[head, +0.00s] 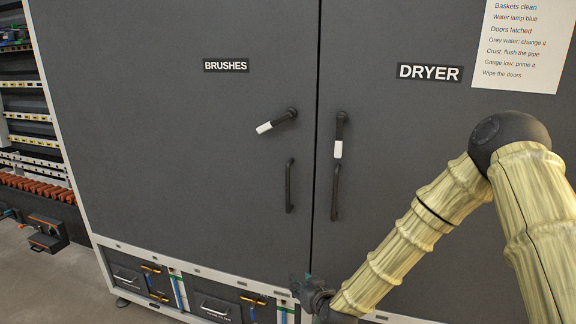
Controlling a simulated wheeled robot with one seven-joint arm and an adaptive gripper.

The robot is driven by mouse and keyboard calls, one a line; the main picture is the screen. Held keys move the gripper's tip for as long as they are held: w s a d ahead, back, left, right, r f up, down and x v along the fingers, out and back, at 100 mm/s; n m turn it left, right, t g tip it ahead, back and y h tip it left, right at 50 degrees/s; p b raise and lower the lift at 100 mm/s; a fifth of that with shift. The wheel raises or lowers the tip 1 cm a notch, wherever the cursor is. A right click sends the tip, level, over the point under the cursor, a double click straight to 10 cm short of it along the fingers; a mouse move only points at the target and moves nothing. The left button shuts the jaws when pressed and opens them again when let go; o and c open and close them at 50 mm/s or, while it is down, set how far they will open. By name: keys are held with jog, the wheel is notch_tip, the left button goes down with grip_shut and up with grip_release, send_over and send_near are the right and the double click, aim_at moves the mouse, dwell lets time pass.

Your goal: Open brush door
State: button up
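The brush door (160,130) is the large dark grey left panel labelled BRUSHES (226,65). It looks closed, its right edge along the seam beside the dryer door (400,130). Its latch lever (277,121) is black with a white tip and is tilted, the tip pointing down and left. Below it is a black vertical pull handle (289,186). My gripper (303,289) is low in the head view, below the pull handle and apart from it. It is small and dark, and I cannot tell whether its fingers are open.
The dryer door has its own latch lever (339,135), hanging straight down, and a pull handle (335,193). A paper notice (522,45) is at the upper right. Drawers (215,307) line the cabinet base.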

aim_at(289, 177)
jog(key=w+r+t+p, duration=0.15)
jog(key=w+r, duration=0.25)
jog(key=r, duration=0.4)
jog(key=w+a+r+t, duration=0.15)
jog(key=w+r, duration=0.25)
jog(key=r, duration=0.5)
jog(key=w+r+t+p, duration=0.1)
jog(key=w+r+t, duration=0.15)
jog(key=r, duration=0.55)
jog(key=p+x, duration=0.4)
jog(key=x, duration=0.7)
jog(key=shift+w+p, duration=0.25)
jog(key=shift+p, duration=0.1)
grip_shut()
